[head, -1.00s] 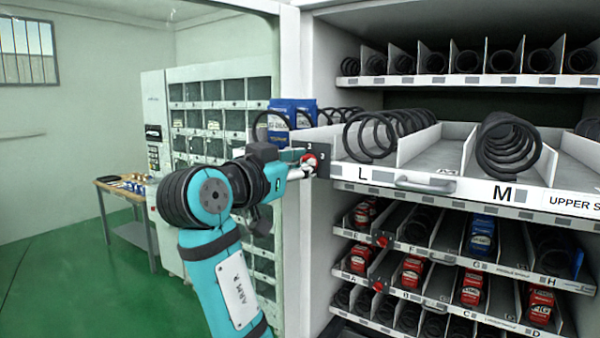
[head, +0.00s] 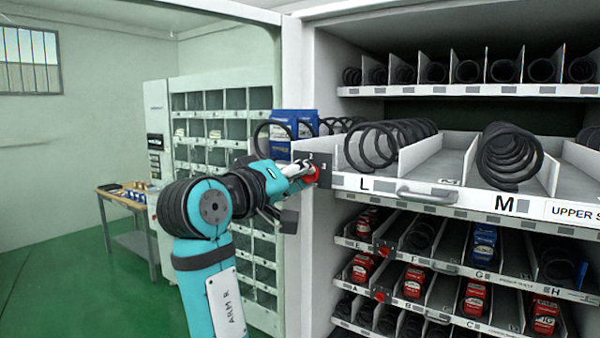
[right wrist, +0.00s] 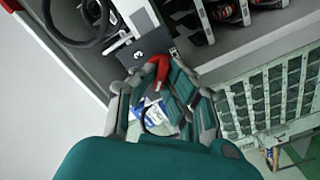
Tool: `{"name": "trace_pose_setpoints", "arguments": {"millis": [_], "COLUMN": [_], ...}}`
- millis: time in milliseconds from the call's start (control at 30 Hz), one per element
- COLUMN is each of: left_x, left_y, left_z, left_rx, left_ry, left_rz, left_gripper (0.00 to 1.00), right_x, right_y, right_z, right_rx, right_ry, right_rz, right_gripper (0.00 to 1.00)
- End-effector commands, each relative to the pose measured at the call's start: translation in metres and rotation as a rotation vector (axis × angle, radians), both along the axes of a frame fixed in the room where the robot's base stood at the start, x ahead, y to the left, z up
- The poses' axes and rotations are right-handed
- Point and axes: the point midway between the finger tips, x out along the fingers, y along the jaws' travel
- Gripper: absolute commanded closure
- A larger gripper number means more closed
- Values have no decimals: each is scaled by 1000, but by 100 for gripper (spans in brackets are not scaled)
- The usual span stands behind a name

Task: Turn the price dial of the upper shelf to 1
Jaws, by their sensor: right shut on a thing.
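The upper shelf (head: 472,198) is pulled out of the machine, with a label starting "UPPER S" at its right. At its left front corner is a dark dial plate (head: 326,172) with white digits; a 3 is legible. The red price dial (head: 312,174) sits on this plate. My right gripper (head: 303,170) is shut on the dial, coming from the left. In the right wrist view the red dial (right wrist: 158,70) shows between the fingers, beside the plate (right wrist: 136,55) with a 3. The dial's exact pointing is partly hidden by the fingers. My left gripper is not in view.
Black spiral coils (head: 510,155) stand in the shelf's lanes L and M. A grey handle (head: 427,197) is on the shelf front. Lower shelves hold red and blue boxes. A blue box (head: 292,130) shows behind the gripper. Green floor is open at the left.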

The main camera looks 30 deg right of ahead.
Motion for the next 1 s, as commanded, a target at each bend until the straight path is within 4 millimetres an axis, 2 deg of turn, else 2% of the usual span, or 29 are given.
{"name": "trace_pose_setpoints", "arguments": {"millis": [433,1000], "left_x": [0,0], "left_y": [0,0], "left_z": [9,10], "left_rx": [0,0], "left_ry": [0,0], "left_rz": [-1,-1], "left_gripper": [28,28], "right_x": [1,1], "right_y": [1,1], "right_z": [1,1], "right_rx": [-100,-118], "right_ry": [228,269], "right_rz": [2,3], "right_gripper": [100,100]}}
